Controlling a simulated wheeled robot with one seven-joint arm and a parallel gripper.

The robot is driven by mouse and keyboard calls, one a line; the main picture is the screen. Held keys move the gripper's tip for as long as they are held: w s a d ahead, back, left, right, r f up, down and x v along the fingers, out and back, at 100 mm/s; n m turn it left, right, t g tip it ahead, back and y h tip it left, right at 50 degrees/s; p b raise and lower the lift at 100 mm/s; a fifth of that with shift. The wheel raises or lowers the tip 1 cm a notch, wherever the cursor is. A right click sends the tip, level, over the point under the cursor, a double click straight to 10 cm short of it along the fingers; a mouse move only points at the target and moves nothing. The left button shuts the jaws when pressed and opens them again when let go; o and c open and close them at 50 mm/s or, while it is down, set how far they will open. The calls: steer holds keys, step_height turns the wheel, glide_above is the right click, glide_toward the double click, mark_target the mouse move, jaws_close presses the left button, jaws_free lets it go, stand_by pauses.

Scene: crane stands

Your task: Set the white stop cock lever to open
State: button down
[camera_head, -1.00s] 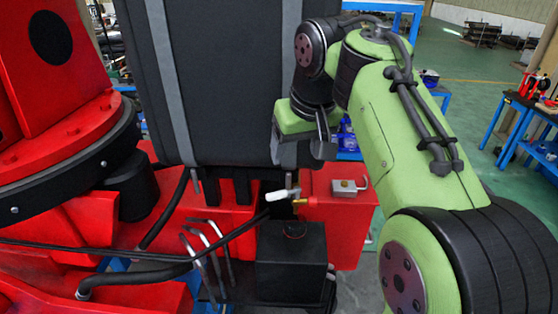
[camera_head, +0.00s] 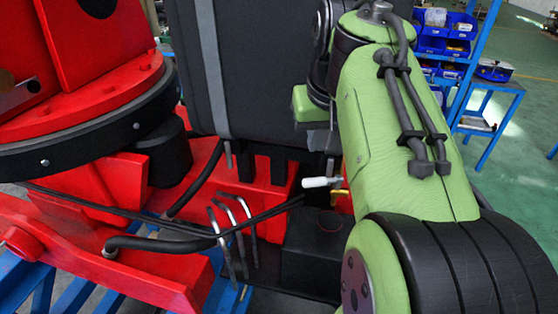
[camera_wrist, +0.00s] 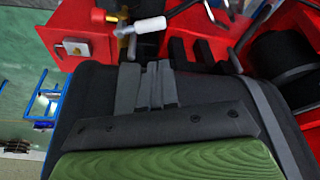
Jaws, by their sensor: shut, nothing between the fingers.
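The white stop cock lever (camera_head: 320,182) is a short white handle on a brass valve (camera_head: 341,194), below the dark grey tank in the head view. It lies roughly level, pointing left. In the wrist view the white lever (camera_wrist: 150,24) lies just beyond my fingertips, slightly tilted, with its brass fitting (camera_wrist: 122,31) to its left. My gripper (camera_wrist: 146,66) is shut and empty, apart from the lever. In the head view my gripper is partly hidden behind my green arm, above the lever.
The grey tank (camera_head: 258,70) with light straps hangs close behind my gripper. A red box with a metal latch (camera_wrist: 76,48) stands beside the valve. A black box (camera_head: 310,262) and bent metal hooks (camera_head: 232,228) lie below. Blue shelving (camera_head: 470,60) stands at right.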

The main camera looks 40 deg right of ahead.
mark_target(323, 181)
steer(key=b+x, duration=0.1)
steer(key=x, duration=0.8)
steer(key=shift+f, duration=0.35)
steer(key=shift+s, duration=0.1)
steer(key=shift+a, duration=0.15)
